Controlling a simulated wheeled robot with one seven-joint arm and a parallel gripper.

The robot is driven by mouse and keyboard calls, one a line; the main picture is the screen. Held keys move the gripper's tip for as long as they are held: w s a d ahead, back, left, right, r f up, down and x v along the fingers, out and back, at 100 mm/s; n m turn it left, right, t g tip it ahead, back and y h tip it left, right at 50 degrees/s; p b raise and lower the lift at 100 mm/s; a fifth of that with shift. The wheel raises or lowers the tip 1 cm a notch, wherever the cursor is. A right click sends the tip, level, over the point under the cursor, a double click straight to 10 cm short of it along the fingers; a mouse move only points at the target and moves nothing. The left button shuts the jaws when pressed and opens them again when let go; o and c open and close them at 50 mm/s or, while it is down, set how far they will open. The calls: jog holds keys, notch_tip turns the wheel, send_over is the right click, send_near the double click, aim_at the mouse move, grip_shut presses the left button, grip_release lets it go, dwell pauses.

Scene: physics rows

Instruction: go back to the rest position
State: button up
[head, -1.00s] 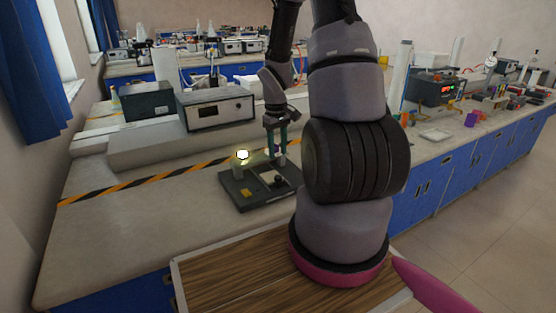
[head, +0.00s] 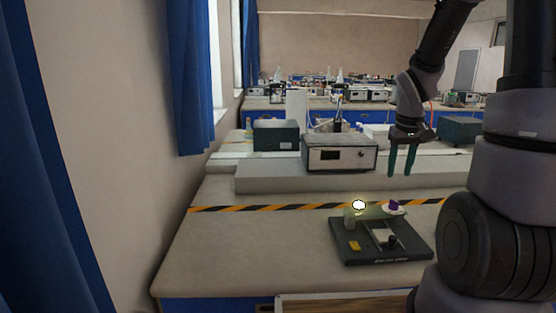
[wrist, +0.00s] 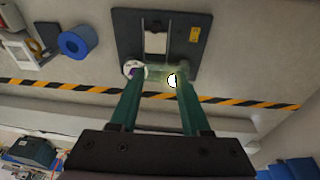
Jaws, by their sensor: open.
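My gripper (head: 403,160) is open and empty, with two green fingers pointing down. A purple thing (head: 394,204) sits on a small white dish at the board's back edge. In the wrist view the open fingers (wrist: 155,85) show with the board (wrist: 185,25) beyond them.
A yellow-black stripe (head: 260,208) crosses the bench. Blue curtains (head: 190,80) hang at the left. The wrist view also shows a blue roll (wrist: 77,41). The left bench front is clear.

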jog(key=s+a+r+m+t+y, duration=0.1)
jog(key=s+a+r, duration=0.4)
jog(key=r, duration=0.5)
jog(key=s+a+r+m+t+y, duration=0.2)
jog(key=s+a+r+m+t, duration=0.1)
jog(key=s+r, duration=0.7)
jog(key=shift+s+a+t, duration=0.15)
jog(key=shift+a+t, duration=0.35)
jog(key=shift+a, duration=0.5)
